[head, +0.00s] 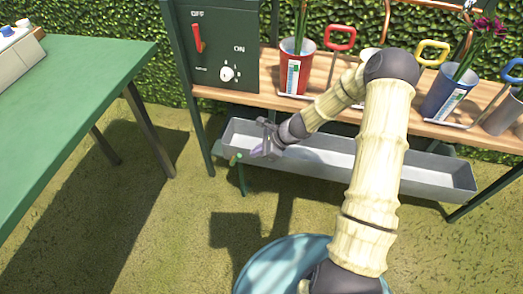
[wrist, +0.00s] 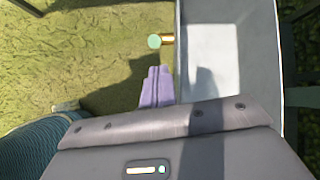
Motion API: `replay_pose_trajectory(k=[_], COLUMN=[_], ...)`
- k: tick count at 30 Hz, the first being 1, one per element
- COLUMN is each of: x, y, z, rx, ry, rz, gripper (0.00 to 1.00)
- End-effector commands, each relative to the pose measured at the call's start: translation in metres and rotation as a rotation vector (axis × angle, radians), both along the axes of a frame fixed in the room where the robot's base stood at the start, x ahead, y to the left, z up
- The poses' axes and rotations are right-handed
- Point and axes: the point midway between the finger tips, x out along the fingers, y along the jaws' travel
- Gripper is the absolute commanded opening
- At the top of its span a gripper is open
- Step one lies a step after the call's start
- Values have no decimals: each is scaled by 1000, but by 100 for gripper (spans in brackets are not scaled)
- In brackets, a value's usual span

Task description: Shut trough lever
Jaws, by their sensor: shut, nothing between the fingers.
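The grey trough (head: 330,158) stands low under the wooden shelf. A small green lever knob (head: 236,158) is at the front of the trough's left end. In the wrist view, the lever's green knob (wrist: 154,41) and brass stem (wrist: 168,40) stick out from the trough's long wall (wrist: 181,75). My gripper (head: 262,152) is shut and empty, close to the right of the knob in the head view. Its purple fingers also show in the wrist view (wrist: 157,88), pointing toward the knob with a small gap. Whether the lever is open or shut is unclear.
A dark control box (head: 222,50) with a red switch (head: 197,38) hangs above. The wooden shelf (head: 268,97) holds a red pot (head: 298,68) and a blue pot (head: 450,92). A green table (head: 75,85) stands left. Grass in front is clear.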

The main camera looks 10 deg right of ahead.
Motion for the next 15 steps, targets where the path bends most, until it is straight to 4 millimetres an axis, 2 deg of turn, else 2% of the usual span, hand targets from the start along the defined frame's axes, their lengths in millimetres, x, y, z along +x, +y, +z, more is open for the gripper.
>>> replay_pose_trajectory(k=[1, 6, 15], x=[1, 6, 10], y=[7, 24, 35], z=[-11, -32, -41], rx=[1, 1, 0], ry=[1, 1, 0], rz=[1, 0, 0], gripper=[0, 0, 0])
